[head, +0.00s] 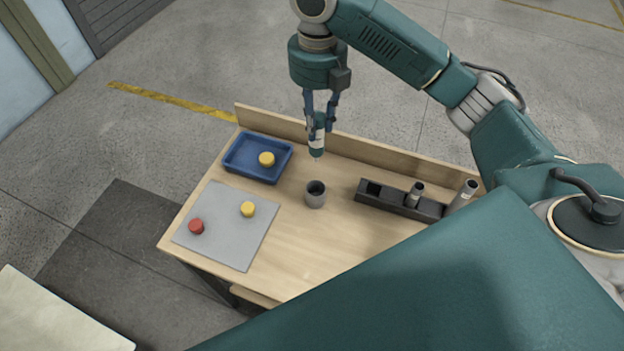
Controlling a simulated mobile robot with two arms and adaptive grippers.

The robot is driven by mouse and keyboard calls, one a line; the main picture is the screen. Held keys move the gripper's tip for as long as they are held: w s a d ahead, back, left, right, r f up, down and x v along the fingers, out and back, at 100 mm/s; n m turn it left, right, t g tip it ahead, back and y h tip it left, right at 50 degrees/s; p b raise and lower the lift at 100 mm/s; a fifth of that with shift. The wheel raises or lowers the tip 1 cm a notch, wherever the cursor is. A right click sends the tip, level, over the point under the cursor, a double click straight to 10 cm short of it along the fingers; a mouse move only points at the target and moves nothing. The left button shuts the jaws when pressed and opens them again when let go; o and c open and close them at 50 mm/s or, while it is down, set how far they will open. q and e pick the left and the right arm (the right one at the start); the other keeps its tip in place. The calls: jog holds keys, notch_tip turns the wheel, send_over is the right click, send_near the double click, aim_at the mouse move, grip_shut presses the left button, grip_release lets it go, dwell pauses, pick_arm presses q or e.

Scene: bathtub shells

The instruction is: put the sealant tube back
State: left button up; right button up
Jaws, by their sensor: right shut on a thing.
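My right gripper (321,112) is shut on the sealant tube (317,140). The tube hangs upright with its thin nozzle pointing down, above the far part of the wooden table (270,255). A grey cup (316,195) with a dark opening stands on the table, nearer than the tube and apart from it. A dark rack (385,199) lies to the right, with an empty dark slot at its left and a grey cylinder (415,194) standing in it. Another grey cylinder (464,195) stands at its right end. My left gripper is not in view.
A blue tray (232,166) holding a yellow piece (266,159) stands at the back left. A grey mat (222,236) bears another yellow piece (248,209) and a red piece (196,227). A raised board (390,157) runs along the table's back edge.

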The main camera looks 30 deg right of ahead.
aim_at(317, 146)
jog(key=f, duration=0.4)
jog(key=f+p, duration=0.1)
jog(key=f, duration=0.2)
jog(key=shift+s, duration=0.25)
jog(key=f+p, duration=0.1)
jog(key=f, duration=0.6)
jog(key=shift+w+p, duration=0.2)
jog(key=shift+p, duration=0.1)
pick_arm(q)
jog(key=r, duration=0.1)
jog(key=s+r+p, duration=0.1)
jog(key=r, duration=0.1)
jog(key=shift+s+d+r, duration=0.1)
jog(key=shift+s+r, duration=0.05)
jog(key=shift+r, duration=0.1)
pick_arm(e)
notch_tip(317, 146, down, 4)
jog(key=shift+f, duration=0.15)
jog(key=o, duration=1.2)
jog(key=shift+f, duration=0.1)
jog(key=shift+c, duration=0.2)
